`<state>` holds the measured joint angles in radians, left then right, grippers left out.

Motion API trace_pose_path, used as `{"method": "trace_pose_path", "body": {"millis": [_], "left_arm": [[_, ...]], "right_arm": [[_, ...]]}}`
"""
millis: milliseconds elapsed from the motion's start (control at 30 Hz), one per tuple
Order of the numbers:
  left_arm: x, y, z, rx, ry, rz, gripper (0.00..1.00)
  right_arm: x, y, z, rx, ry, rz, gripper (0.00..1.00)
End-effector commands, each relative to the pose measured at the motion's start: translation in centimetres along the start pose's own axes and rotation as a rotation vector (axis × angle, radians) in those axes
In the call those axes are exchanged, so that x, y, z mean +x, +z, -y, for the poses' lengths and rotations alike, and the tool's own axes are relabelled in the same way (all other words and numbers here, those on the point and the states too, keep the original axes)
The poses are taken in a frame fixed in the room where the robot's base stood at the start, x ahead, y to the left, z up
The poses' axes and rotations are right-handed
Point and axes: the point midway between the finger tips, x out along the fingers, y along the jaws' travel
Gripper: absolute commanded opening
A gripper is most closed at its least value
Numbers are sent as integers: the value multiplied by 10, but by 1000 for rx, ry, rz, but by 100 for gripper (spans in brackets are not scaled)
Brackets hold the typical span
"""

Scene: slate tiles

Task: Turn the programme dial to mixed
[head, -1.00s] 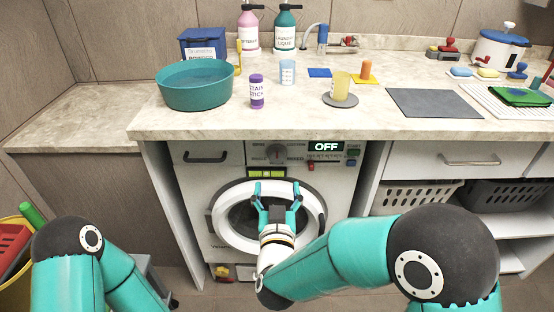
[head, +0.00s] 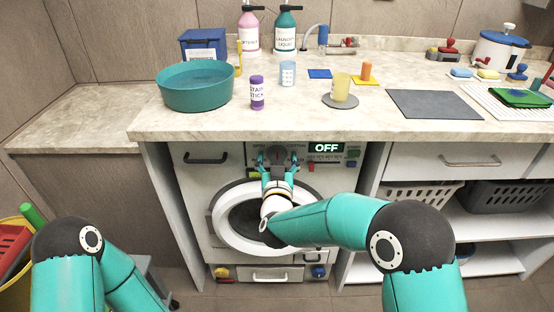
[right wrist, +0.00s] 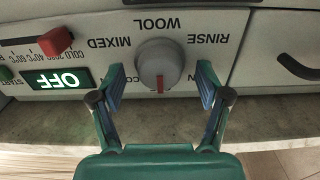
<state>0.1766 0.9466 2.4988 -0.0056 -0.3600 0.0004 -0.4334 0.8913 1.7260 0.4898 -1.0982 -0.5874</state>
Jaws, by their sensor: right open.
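The programme dial (head: 277,153) is a round grey knob on the washing machine's front panel. In the right wrist view, which is upside down, the dial (right wrist: 158,60) has a red mark at its lower edge, on the side away from WOOL. MIXED (right wrist: 109,41) is printed to its upper left and RINSE to its upper right; lower labels are partly hidden by my fingers. My right gripper (head: 277,164) is open in front of the dial, one finger on each side, with gaps between. My left arm shows at lower left, its gripper out of view.
The display (head: 326,147) reads OFF, with a red slider (right wrist: 56,41) and a green button beside it. The round door (head: 222,210) is below the dial. The worktop edge (head: 330,133) overhangs just above the panel.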

Motion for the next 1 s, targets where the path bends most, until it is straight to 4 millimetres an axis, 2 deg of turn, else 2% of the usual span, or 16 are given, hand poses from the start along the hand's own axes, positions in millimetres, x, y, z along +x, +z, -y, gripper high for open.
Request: {"method": "trace_pose_path", "body": {"millis": [33,367,667,1000], "left_arm": [[0,0,0,0,0,0,0],[0,0,0,0,0,0,0],[5,0,2,0,0,0,0],[33,0,12,0,0,0,0]], "right_arm": [[0,0,0,0,0,0,73],[0,0,0,0,1,0,18],[0,1,-1,25,0,-1,16],[0,5,-2,201,1,-3,16]]}}
